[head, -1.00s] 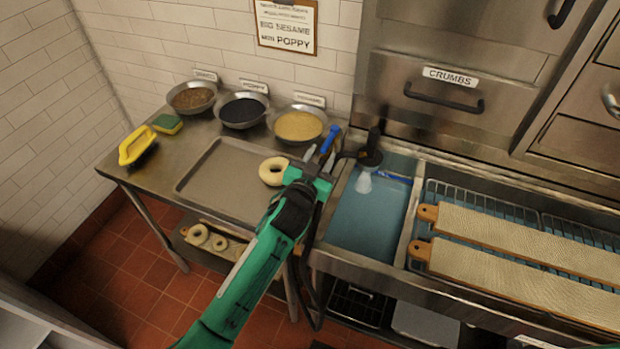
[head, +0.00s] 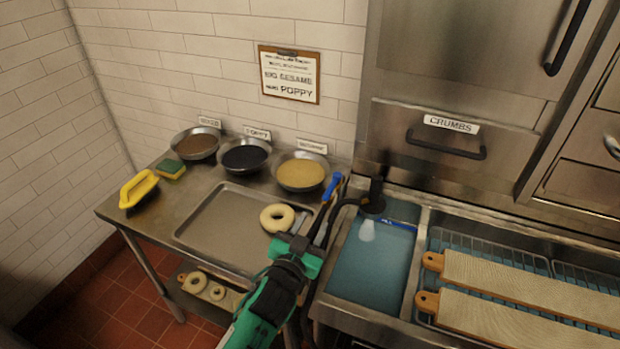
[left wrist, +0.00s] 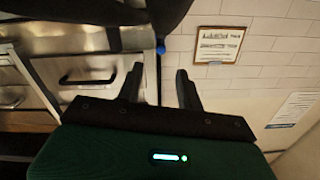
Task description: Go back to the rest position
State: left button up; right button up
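My left gripper (head: 312,235) is over the right end of the steel table, beside the bagel (head: 277,218) that lies on the metal tray (head: 205,232). In the left wrist view the left gripper (left wrist: 158,88) has its two fingers apart, with nothing between them but the wall and a small blue handle end behind. The bagel is pale and ring-shaped, and the gripper does not hold it. My right gripper does not show in either view.
Three bowls of brown, black (head: 245,157) and tan (head: 300,172) toppings stand at the back. A yellow-handled brush (head: 139,187) and a sponge (head: 171,168) are at left. A blue water basin (head: 370,275) and wooden boards (head: 530,276) lie right. More bagels (head: 195,282) sit on the lower shelf.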

pick_arm(q)
jog(key=s+a+f+n+g+y, duration=0.2)
jog(key=s+a+f+g+y, duration=0.1)
jog(key=s+a+f, duration=0.4)
jog(key=s+a+f+n+g+y, duration=0.2)
jog(key=s+a+f+g+y, duration=0.15)
jog(key=s+a, duration=0.4)
jog(key=s+a+f+g, duration=0.25)
jog(key=s+a, duration=0.25)
jog(key=s, duration=0.3)
jog(key=s+a+f+g, duration=0.1)
jog(key=s+a+g, duration=0.3)
jog(key=s, duration=0.4)
notch_tip(320, 180, down, 31)
jog(key=g, duration=0.1)
jog(key=s+a+f+g, duration=0.1)
jog(key=s+a+f, duration=0.2)
jog(key=s+f, duration=1.6)
jog(key=shift+a+f+g, duration=0.2)
jog(key=shift+f+g, duration=0.05)
jog(key=shift+g, duration=0.05)
